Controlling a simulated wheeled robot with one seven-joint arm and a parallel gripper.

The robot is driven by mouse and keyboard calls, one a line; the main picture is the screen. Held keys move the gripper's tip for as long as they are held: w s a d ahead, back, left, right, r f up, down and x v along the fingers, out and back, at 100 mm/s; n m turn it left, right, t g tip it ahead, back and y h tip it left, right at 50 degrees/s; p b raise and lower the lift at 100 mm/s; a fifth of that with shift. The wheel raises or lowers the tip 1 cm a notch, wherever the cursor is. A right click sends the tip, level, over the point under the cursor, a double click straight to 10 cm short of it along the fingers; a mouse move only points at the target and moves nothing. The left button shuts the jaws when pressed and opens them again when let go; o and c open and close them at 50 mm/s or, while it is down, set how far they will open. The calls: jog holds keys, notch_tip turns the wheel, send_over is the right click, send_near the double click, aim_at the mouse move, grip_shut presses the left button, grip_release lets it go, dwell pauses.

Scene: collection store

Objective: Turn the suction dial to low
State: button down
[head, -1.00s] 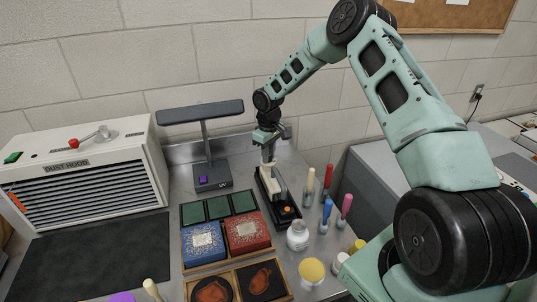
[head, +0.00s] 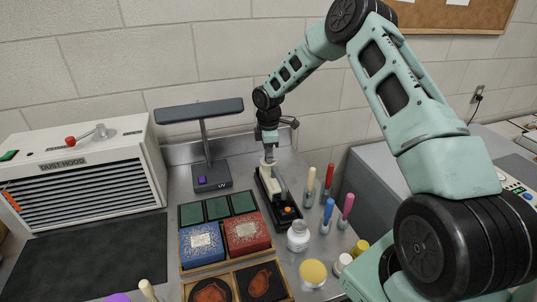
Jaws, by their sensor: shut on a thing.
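A small beige and black device (head: 280,191) with an orange button stands on the metal table, right of the middle of the head view. My gripper (head: 268,158) points down at its back end and is shut on its upper part. The fingers are small in the view, and I cannot make out a dial or its setting there.
A UV lamp (head: 211,178) stands just left of my gripper. Red and blue boxes (head: 223,239) lie in front in wooden trays. A clear jar (head: 298,237) and several coloured-handled tools (head: 327,214) stand to the right. A dark mat (head: 95,252) lies bare before the hood.

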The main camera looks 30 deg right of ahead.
jog(key=shift+n, duration=0.7)
jog(key=c, duration=1.2)
grip_release()
jog(key=shift+c, duration=0.2)
notch_tip(320, 180, up, 18)
jog(key=b, duration=0.5)
jog(key=shift+f, duration=0.25)
